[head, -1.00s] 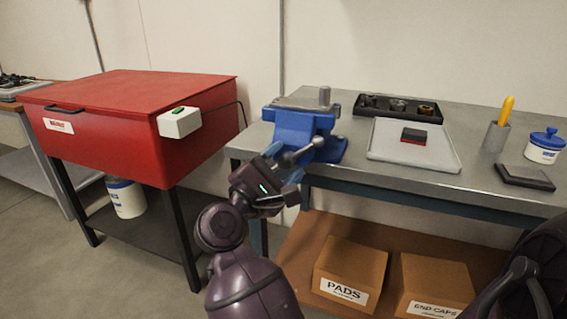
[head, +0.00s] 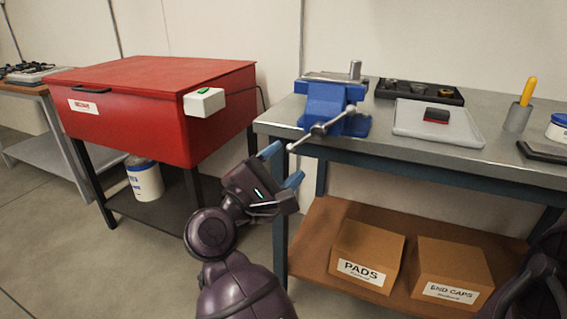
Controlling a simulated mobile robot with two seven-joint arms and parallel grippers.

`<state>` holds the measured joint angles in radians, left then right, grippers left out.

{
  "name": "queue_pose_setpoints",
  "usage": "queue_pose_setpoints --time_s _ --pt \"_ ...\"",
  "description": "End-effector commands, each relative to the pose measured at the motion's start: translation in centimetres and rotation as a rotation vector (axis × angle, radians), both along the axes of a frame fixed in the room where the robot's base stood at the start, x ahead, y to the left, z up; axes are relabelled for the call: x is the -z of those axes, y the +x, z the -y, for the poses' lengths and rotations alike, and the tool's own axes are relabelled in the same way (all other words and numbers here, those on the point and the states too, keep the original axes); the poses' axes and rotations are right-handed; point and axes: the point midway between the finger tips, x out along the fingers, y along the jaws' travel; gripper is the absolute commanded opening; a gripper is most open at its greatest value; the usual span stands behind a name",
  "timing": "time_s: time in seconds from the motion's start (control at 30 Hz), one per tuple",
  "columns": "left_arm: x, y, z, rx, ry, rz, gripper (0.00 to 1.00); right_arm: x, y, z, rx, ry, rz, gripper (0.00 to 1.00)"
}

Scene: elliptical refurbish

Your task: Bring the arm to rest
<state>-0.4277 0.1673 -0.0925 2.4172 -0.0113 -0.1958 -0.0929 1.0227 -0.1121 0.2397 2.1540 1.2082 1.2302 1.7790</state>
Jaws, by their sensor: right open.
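The arm rises from the bottom of the picture and is bent at the wrist. The fingertips appear just below the end of the silver handle of the blue vise (head: 325,103). Whether they touch the handle is hard to tell.
The workbench (head: 470,160) holds a grey tray (head: 465,137) with a dark and red block, and a black parts tray (head: 450,98). Two cardboard boxes (head: 366,250) stand on its lower shelf. A red cabinet (head: 150,95) stands left. Floor at left is clear.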

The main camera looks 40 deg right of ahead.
Motion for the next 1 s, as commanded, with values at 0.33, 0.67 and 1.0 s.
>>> queue_pose_setpoints --time_s 0.33,0.67,1.0 --pt "0.2 -0.1 0.1 -0.004 -0.006 0.001 0.43 0.1 0.0 -0.2 0.001 -0.001 0.001 0.57" --pt "0.3 -0.2 0.1 -0.004 -0.006 -0.002 0.43 0.1 0.0 -0.2 0.001 -0.001 0.001 0.57" --pt "-1.9 0.1 -0.1 -0.020 -0.012 0.020 0.43 -7.9 -1.0 -0.2 0.001 -0.001 0.113 0.57"
